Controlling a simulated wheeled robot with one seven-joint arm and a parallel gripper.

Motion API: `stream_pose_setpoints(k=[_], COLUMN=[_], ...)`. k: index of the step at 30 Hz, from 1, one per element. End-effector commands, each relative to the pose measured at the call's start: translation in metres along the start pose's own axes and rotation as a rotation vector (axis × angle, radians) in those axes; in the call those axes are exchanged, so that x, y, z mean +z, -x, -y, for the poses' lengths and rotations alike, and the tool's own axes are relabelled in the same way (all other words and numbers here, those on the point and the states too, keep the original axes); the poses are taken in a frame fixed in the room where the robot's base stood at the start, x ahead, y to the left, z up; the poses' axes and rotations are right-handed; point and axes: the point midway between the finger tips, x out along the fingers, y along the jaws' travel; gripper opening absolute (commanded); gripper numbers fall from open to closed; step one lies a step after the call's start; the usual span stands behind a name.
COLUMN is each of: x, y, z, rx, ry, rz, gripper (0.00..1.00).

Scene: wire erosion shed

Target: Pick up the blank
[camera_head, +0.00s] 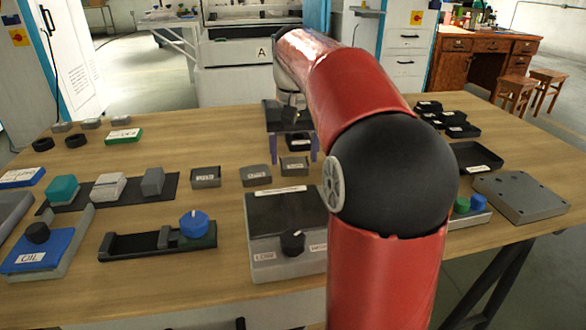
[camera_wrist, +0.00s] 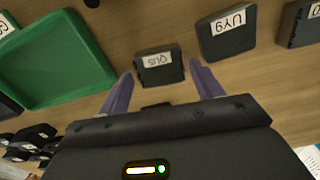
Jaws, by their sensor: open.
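Several small dark grey blocks with white labels stand in a row on the table; which one is the blank I cannot tell for sure. The nearest block (camera_wrist: 159,67) lies just ahead of and between my fingertips in the wrist view, and it also shows below my gripper in the head view (camera_head: 295,165). A second block (camera_head: 256,175) is to its left in the head view and shows in the wrist view (camera_wrist: 226,30). My gripper (camera_head: 293,158) is open and empty, its two purple fingers apart in the wrist view (camera_wrist: 160,80). Labels appear upside down in the wrist view.
A third block (camera_head: 205,176) stands further left. A grey box with a black knob (camera_head: 285,240) sits in front. A green tray (camera_wrist: 60,65) lies beside the nearest block in the wrist view. Black trays (camera_head: 475,157) are at the right. My arm hides part of the table.

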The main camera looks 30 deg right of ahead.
Motion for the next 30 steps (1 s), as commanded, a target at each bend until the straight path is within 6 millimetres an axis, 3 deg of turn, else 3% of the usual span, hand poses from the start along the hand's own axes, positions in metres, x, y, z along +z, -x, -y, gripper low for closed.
stream_pose_setpoints(k=[3, 11, 23, 30], x=[0.0001, -0.0001, -0.0001, -0.0003], y=[-0.0136, -0.0159, -0.0158, -0.0132], z=[-0.0003, -0.0002, -0.0001, 0.0], rx=[0.0, 0.0, 0.0, 0.0], ry=[-0.001, 0.0, 0.0, 0.0], rz=[0.001, -0.001, -0.001, -0.003], gripper=[0.65, 0.65, 0.16, 0.16])
